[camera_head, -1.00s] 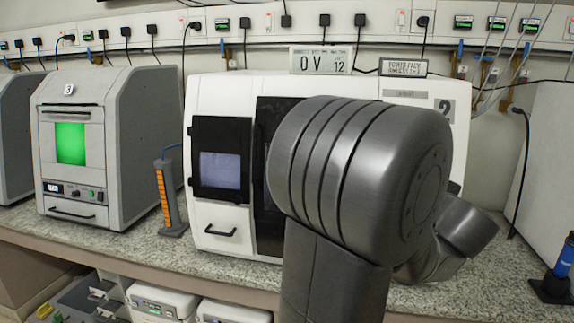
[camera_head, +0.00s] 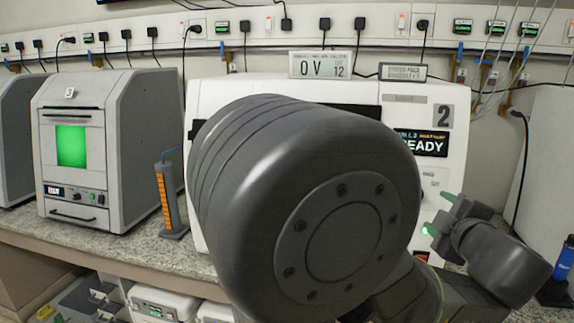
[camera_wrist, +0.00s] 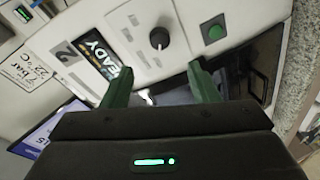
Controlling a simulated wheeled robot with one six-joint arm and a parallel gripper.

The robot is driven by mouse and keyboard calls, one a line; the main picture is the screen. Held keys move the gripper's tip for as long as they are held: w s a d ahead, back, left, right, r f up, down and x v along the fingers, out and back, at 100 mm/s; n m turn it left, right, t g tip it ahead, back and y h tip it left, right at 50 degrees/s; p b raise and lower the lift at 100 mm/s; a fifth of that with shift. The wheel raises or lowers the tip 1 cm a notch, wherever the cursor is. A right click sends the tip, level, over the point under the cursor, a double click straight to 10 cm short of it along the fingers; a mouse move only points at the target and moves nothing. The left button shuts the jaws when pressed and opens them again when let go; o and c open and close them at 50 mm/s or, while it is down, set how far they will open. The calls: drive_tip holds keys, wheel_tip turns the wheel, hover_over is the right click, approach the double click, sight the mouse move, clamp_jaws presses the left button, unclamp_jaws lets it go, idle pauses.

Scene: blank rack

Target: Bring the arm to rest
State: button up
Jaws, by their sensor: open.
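My gripper (camera_wrist: 160,88) is open and empty in the wrist view, its two green fingers apart. It also shows at the right in the head view (camera_head: 438,212), in front of the right side of the white machine marked 2 (camera_head: 456,150). The wrist view shows that machine's panel close by, with a black knob (camera_wrist: 160,38), a green button (camera_wrist: 214,32) and a READY display (camera_wrist: 100,58). My large dark arm joint fills the middle of the head view and hides most of the machine's front.
A grey machine with a green window (camera_head: 71,145) stands on the speckled counter (camera_head: 110,243) at the left. An orange-marked stand (camera_head: 166,200) is beside it. A blue object (camera_head: 564,262) stands at the far right. White boxes (camera_head: 160,302) lie below the counter.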

drive_tip(key=w+f+m+t+h+b, duration=0.1)
drive_tip(key=w+f+m+h+b, duration=0.1)
drive_tip(key=w+m, duration=0.9)
drive_tip(key=shift+d+f+m+t, duration=0.25)
drive_tip(key=shift+m+t, duration=0.15)
drive_tip(key=shift+m, duration=2.5)
